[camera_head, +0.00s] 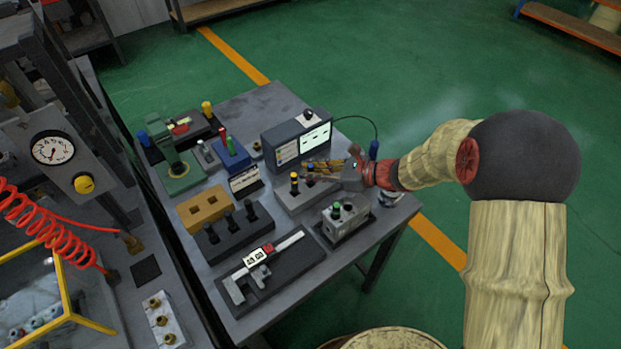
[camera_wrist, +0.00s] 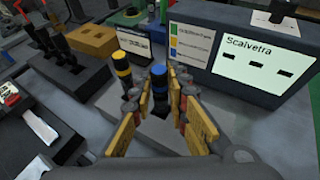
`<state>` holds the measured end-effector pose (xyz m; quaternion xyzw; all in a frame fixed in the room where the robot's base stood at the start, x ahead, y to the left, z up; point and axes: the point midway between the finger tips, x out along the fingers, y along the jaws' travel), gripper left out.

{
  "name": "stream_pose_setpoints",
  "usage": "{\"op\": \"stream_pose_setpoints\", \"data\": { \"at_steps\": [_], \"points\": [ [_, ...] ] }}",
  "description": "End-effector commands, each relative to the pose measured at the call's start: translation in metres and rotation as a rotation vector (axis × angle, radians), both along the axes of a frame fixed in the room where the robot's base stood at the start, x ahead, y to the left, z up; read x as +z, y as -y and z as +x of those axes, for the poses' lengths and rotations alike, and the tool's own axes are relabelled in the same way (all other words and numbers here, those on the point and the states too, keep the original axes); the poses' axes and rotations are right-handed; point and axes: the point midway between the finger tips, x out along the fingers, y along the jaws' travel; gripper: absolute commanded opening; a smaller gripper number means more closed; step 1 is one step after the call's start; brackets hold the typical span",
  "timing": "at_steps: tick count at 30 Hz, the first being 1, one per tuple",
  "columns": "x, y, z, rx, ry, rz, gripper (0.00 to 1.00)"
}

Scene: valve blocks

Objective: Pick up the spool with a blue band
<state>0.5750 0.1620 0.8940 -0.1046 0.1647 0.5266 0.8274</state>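The spool with a blue band (camera_wrist: 158,88) is black and stands upright in a grey block (camera_wrist: 104,102) in the wrist view. My gripper (camera_wrist: 160,98) has its yellow-padded fingers on both sides of this spool. The fingers look open, with narrow gaps beside the spool. A black spool with a yellow band (camera_wrist: 122,70) stands just left of the fingers in the same block. In the head view, my gripper (camera_head: 318,169) is over the block, right of the yellow-banded spool (camera_head: 294,184). The blue-banded spool is not distinguishable there behind the fingers.
A monitor box (camera_head: 296,140) stands close behind my gripper. A grey valve block with a green knob (camera_head: 345,217) is in front. A caliper on a dark tray (camera_head: 268,268), a black block with pegs (camera_head: 232,230) and a tan block (camera_head: 203,207) are to the left.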

Motion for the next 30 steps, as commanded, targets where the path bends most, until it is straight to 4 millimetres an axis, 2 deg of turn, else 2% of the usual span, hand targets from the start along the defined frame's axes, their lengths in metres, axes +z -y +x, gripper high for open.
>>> {"op": "stream_pose_setpoints", "data": {
  "at_steps": [7,23,26,30],
  "points": [
    [0.000,0.000,0.000,0.000,0.000,0.000,0.00],
    [0.001,0.000,0.000,0.000,0.001,0.001,0.00],
    [0.007,0.000,0.000,0.000,0.002,0.000,0.00],
    [0.030,0.000,0.001,-0.001,0.004,0.000,0.00]
  ]
}}
